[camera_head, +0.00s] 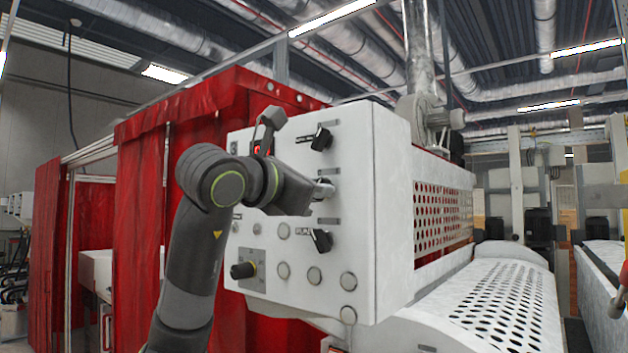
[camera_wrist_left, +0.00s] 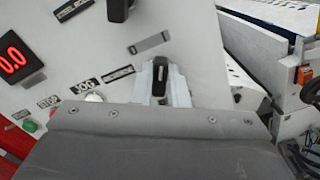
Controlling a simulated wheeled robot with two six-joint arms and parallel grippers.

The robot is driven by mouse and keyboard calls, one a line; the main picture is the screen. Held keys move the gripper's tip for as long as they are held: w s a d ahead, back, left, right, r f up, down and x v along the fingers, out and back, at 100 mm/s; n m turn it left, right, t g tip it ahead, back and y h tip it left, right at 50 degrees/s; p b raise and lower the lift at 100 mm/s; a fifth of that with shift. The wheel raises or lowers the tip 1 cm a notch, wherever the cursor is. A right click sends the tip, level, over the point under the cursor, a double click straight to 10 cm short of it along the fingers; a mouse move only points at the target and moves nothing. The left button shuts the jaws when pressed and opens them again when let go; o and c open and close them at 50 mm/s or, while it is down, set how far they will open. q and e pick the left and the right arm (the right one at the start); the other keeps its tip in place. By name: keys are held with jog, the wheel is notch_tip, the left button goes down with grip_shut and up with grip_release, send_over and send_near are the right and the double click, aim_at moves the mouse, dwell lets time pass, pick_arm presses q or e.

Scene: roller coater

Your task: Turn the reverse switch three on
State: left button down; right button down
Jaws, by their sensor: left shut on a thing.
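The white control panel (camera_head: 300,262) carries black rotary switches with small label plates. My left gripper (camera_head: 324,189) is at the right side of the panel, between an upper black switch (camera_head: 321,138) and a lower black switch (camera_head: 321,240). In the left wrist view my left gripper (camera_wrist_left: 161,82) has its light fingers shut on a black switch knob (camera_wrist_left: 159,78) with a pale mark. This knob looks roughly upright in that view. Its label cannot be read, so I cannot tell its number. My right gripper is not in view.
A red 0.0 display (camera_wrist_left: 12,58) is left in the wrist view. A perforated guard (camera_head: 443,218) is right of the panel; a red curtain (camera_head: 137,240) hangs left.

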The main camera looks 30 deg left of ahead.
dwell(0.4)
pick_arm(q)
jog(key=c, duration=1.4)
grip_release()
jog(key=shift+c, duration=0.2)
jog(key=s+a+b, duration=0.1)
jog(key=s+b, duration=0.5)
jog(key=s, duration=1.1)
jog(key=shift+s+a+b, duration=0.2)
jog(key=shift+s+b, duration=0.05)
jog(key=shift+b, duration=0.1)
jog(key=shift+w+m, duration=0.15)
jog(key=shift+m, duration=0.15)
